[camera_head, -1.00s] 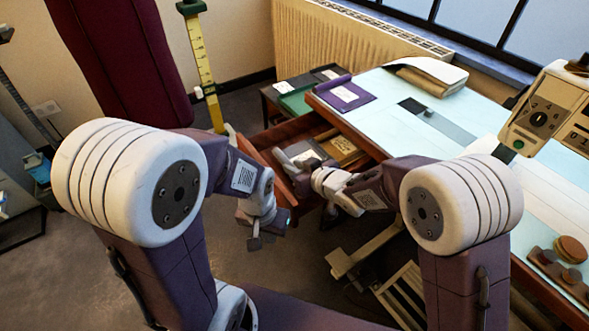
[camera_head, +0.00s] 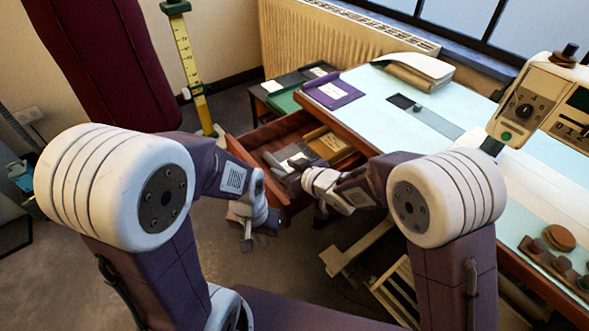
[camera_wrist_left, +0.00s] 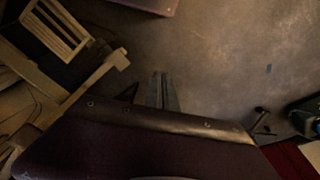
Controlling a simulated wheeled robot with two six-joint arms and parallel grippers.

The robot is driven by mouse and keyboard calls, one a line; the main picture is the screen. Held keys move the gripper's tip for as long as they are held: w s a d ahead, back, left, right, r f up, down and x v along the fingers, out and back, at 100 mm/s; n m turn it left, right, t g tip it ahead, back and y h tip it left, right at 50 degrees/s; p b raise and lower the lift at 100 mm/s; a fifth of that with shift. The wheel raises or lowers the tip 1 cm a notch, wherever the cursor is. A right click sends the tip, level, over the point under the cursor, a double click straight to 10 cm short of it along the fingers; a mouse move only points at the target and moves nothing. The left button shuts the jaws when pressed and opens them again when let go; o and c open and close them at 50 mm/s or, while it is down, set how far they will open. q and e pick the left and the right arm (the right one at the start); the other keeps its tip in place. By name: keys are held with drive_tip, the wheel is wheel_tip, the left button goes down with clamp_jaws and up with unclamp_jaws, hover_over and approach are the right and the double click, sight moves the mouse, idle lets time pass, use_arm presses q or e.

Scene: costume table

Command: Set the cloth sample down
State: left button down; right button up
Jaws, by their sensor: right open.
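A grey cloth sample with a pale label (camera_head: 294,153) lies in the open drawer (camera_head: 240,146) under the table. My right gripper (camera_head: 284,163) is open over the drawer, at the sample's near edge; whether it touches the sample I cannot tell. My left gripper (camera_head: 246,236) hangs low in front of the drawer, over the floor, pointing down. In the left wrist view its two fingers (camera_wrist_left: 162,92) lie close together with nothing between them. A purple folded cloth with a white label (camera_head: 332,92) lies on the table's far left corner.
The pale tabletop (camera_head: 460,98) is mostly clear in the middle. A sewing machine (camera_head: 535,105), a rolled cloth (camera_head: 415,70) and a holder with round pieces (camera_head: 555,258) stand on it. A yellow measuring stick (camera_head: 188,65) rises left of the drawer. A slatted wooden frame (camera_head: 395,290) stands below.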

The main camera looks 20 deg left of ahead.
drive_tip(key=p+v, duration=0.1)
drive_tip(key=v, duration=0.3)
drive_tip(key=p+v, duration=0.1)
drive_tip(key=v, duration=0.3)
drive_tip(key=p+v, duration=0.2)
drive_tip(key=v, duration=0.2)
drive_tip(key=shift+d+r, duration=0.1)
drive_tip(key=shift+r, duration=0.35)
